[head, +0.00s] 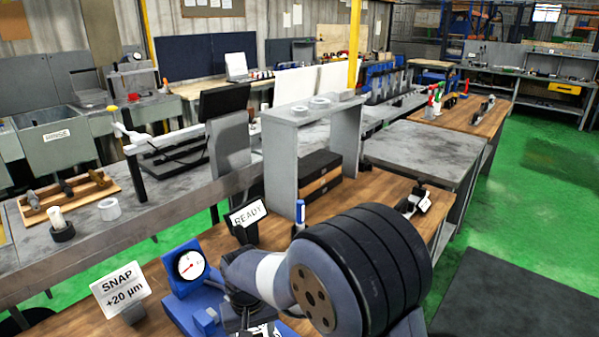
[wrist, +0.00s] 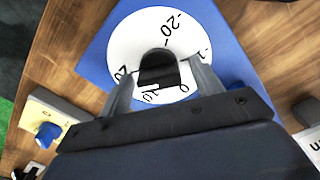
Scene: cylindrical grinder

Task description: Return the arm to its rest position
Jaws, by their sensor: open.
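My arm (head: 350,270) fills the lower right of the head view, bent over the wooden bench. My gripper (wrist: 162,70) is open in the wrist view, with its two fingers spread apart. Below it is the white dial (wrist: 130,45) of a blue gauge (wrist: 225,40). A dark round-topped piece (wrist: 158,66) shows between the fingers; I cannot tell whether they touch it. In the head view a blue gauge with a white dial (head: 187,266) stands just left of my arm. My fingertips are not clear there.
A "SNAP +20 µm" card (head: 120,287) stands left of the gauge and a "READY" card (head: 247,213) behind it. A blue-capped marker (head: 299,212) and a grey shelf stand (head: 285,150) are behind my arm. Green floor (head: 520,225) is open at right.

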